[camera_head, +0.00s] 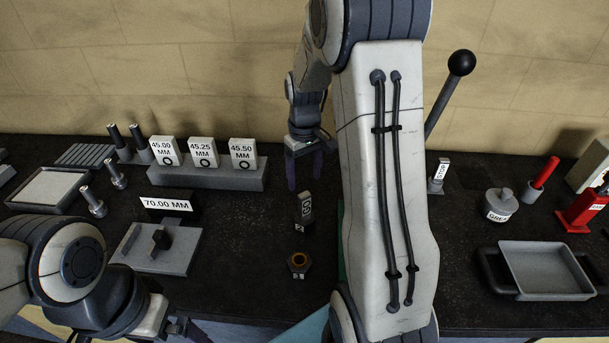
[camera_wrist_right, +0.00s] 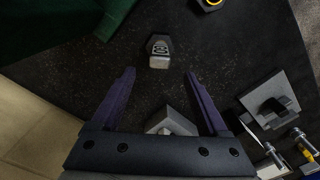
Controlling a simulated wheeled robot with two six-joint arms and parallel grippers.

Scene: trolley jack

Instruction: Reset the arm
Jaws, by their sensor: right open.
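My right gripper (camera_head: 305,172) hangs over the dark bench in the head view, purple fingers pointing down, apart and empty. It also shows in the right wrist view (camera_wrist_right: 159,75). A small dark block with a pale marking (camera_head: 305,208) stands in front of it and lies beyond the fingertips in the wrist view (camera_wrist_right: 159,48). My right upper arm hides much of the bench's middle, including most of a green thing (camera_wrist_right: 65,22). My left gripper (camera_head: 180,328) is at the lower left, partly cut off by the frame edge; its fingers are unclear.
A grey rack (camera_head: 208,177) holds blocks marked 45.00, 45.25 and 45.50. A 70.00 MM sign (camera_head: 167,204) stands near a grey fixture (camera_head: 180,252). A hex nut (camera_head: 299,264) lies mid-bench. A black-knobbed lever (camera_head: 461,62), grease pot (camera_head: 499,204), red jack (camera_head: 583,208) and tray (camera_head: 545,270) are right.

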